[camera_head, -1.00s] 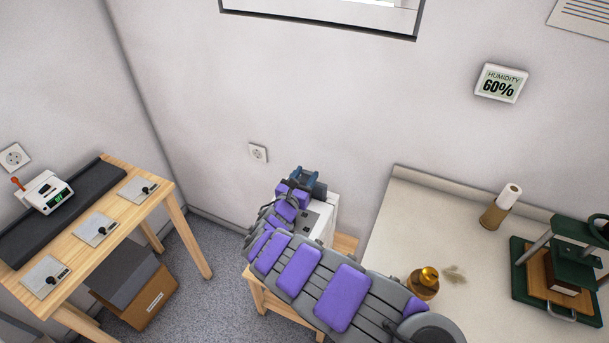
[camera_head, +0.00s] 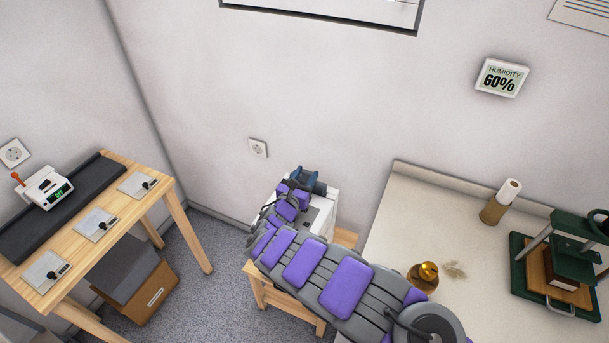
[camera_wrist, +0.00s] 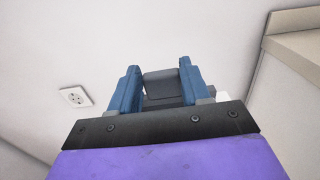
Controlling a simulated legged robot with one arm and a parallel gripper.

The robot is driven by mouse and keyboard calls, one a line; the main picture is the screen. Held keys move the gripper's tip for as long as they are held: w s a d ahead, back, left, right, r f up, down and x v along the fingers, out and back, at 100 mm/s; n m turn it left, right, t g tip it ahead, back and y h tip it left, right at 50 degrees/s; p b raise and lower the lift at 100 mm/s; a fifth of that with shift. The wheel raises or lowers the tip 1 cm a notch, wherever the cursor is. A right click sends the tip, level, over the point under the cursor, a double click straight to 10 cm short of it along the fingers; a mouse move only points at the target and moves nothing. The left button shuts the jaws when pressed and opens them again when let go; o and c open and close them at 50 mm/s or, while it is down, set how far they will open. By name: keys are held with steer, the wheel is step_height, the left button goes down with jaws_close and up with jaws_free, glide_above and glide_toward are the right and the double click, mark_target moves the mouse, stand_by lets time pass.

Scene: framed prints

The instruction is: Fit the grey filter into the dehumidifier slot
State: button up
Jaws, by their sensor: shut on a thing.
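The dehumidifier (camera_head: 327,208) is a white box with a grey panel on top, standing on a small wooden stand (camera_head: 290,302) by the back wall. My arm covers much of it. My gripper (camera_head: 306,174) is over its far top part in the head view. In the wrist view, my gripper (camera_wrist: 159,78) has its blue fingers on either side of the dark grey filter (camera_wrist: 160,86) and is shut on it. The filter's lower part is hidden by the gripper body. The slot is hidden, so I cannot tell whether the filter is in it.
A pale counter (camera_head: 400,210) at right holds a brass pot (camera_head: 424,277), a roll in a holder (camera_head: 500,203) and a green press (camera_head: 570,262). A wooden table (camera_head: 120,220) stands at left, with a cardboard box (camera_head: 150,297) under it. Grey floor shows between.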

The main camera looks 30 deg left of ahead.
steer(key=shift+f, duration=0.45)
steer(key=o, duration=1.2)
steer(key=shift+f, duration=0.1)
steer(key=shift+o, duration=0.2)
steer(key=shift+s, duration=0.15)
steer(key=s+p, duration=0.1)
steer(key=s, duration=0.4)
steer(key=s+d+p, duration=0.1)
steer(key=s+p, duration=0.1)
steer(key=s, duration=0.3)
steer(key=s+p, duration=0.2)
steer(key=s, duration=0.4)
steer(key=shift+d, duration=0.4)
steer(key=shift+s, duration=0.45)
